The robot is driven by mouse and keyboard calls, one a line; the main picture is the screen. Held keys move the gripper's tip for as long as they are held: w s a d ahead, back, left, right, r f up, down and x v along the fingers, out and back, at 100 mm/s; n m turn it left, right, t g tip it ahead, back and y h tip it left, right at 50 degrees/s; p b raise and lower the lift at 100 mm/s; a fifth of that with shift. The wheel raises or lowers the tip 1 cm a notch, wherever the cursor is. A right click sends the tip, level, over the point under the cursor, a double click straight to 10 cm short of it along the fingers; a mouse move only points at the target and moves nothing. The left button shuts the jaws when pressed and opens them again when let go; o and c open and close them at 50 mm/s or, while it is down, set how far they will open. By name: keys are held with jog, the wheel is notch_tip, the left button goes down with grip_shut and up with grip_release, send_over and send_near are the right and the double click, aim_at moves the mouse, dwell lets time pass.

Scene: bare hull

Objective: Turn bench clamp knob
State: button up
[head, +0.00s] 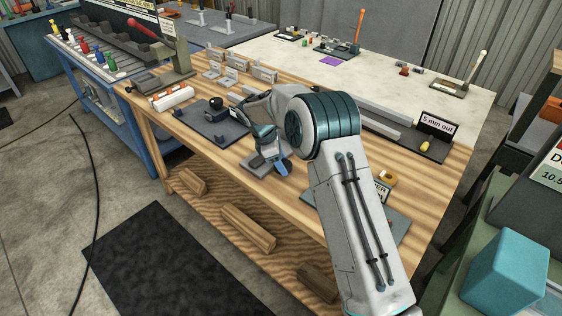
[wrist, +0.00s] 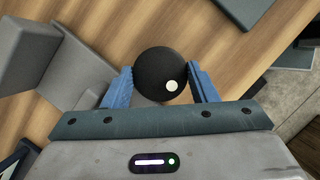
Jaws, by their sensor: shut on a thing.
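A round black knob (wrist: 160,65) with a white dot low on its right side is in the wrist view. My gripper (wrist: 160,78) has its two blue fingers on either side of the knob and is shut on it. A grey block-shaped body (wrist: 85,75) stands just left of the knob. In the head view my gripper (head: 279,166) points down at the front edge of the wooden bench (head: 300,200), over a light grey plate (head: 250,166). The knob is hidden there behind my gripper.
A dark plate with a black round part (head: 217,103) lies left of my gripper on the bench. A white block (head: 173,98) is farther left. A "5 mm out" sign (head: 438,128) stands at the right. Wooden pieces (head: 248,227) lie on the shelf below.

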jog(key=shift+r, duration=0.1)
dwell(0.4)
jog(key=o, duration=1)
jog(key=shift+a+r+p, duration=0.15)
jog(key=shift+r+p, duration=0.25)
jog(key=shift+r, duration=0.05)
jog(key=p+v, duration=0.5)
jog(key=v, duration=0.2)
jog(key=shift+s, duration=0.15)
